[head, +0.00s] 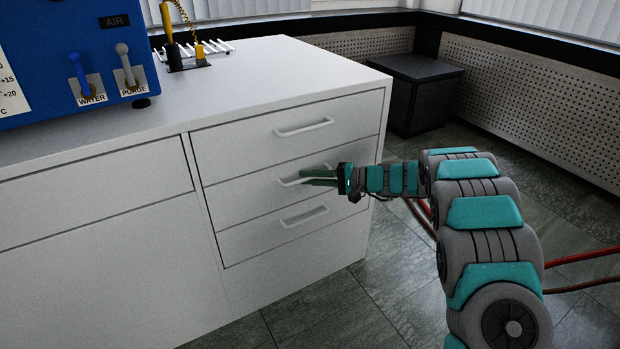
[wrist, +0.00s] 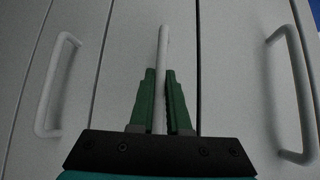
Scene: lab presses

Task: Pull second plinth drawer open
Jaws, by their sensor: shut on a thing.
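The white plinth has a stack of drawers. The second drawer (head: 240,194) is the middle one, and its front looks flush with its neighbours. Its pale bar handle (head: 285,182) also shows upright in the wrist view (wrist: 162,60). My gripper (head: 304,177) reaches in from the right with its green fingers at this handle. In the wrist view, my gripper (wrist: 159,95) is shut on the handle, with one finger on each side of the bar. The fingers hide part of the handle in the head view.
The top drawer handle (head: 304,127) and bottom drawer handle (head: 305,216) lie close above and below my gripper. A blue panel (head: 65,55) with levers and a rack (head: 190,55) stand on the worktop. A dark box (head: 425,93) stands behind. Floor in front is clear.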

